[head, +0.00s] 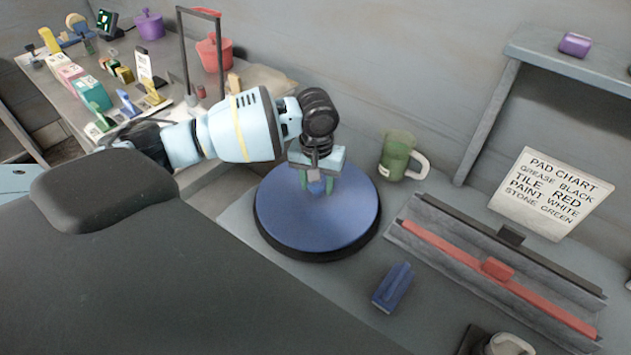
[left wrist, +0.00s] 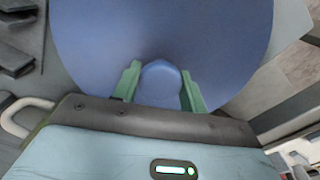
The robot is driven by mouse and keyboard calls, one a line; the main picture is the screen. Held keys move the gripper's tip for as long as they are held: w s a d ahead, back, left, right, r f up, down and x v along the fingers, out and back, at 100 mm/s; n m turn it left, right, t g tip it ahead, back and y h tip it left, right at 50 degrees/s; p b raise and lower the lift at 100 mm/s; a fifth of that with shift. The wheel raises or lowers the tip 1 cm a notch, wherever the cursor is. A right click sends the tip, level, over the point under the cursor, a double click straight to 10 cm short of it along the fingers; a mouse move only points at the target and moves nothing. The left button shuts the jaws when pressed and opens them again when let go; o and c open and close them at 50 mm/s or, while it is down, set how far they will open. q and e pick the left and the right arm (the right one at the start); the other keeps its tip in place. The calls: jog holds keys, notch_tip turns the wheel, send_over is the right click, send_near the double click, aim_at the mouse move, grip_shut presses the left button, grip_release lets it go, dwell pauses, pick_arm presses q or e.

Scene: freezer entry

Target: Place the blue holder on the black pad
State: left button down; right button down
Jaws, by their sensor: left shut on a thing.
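The blue holder (head: 330,225) is a wide round disc with a small knob on top. It lies over the worktop, and it fills the upper part of the left wrist view (left wrist: 160,30). A black round edge, which looks like the black pad (head: 315,257), shows directly beneath it; the holder covers the rest. The two look about centred, but I cannot tell whether they touch all round. My left gripper (head: 318,187) points down and is shut on the knob (left wrist: 160,82), with a green finger at each side. My right gripper is not in view.
A green mug (head: 396,157) stands just right of the disc. A small blue block (head: 394,287) lies in front. A rail with a red strip (head: 497,270) runs along the right. A cluttered table (head: 150,65) stands at the left.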

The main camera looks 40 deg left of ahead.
pick_arm(q)
jog(key=c, duration=1.2)
grip_release()
jog(key=shift+s+d+f, duration=0.1)
jog(key=shift+s+f, duration=0.1)
jog(key=shift+f, duration=0.3)
jog(key=shift+s+f, duration=0.15)
jog(key=shift+f, duration=0.3)
jog(key=o, duration=0.4)
jog(key=shift+w, duration=0.25)
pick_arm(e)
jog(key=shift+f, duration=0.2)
pick_arm(q)
jog(key=shift+r, duration=0.1)
jog(key=shift+r, duration=0.2)
notch_tip(320, 180, up, 13)
jog(key=p, duration=0.1)
jog(key=shift+r, duration=0.15)
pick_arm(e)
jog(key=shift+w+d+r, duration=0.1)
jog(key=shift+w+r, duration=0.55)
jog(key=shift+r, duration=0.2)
pick_arm(q)
jog(key=shift+w, duration=0.1)
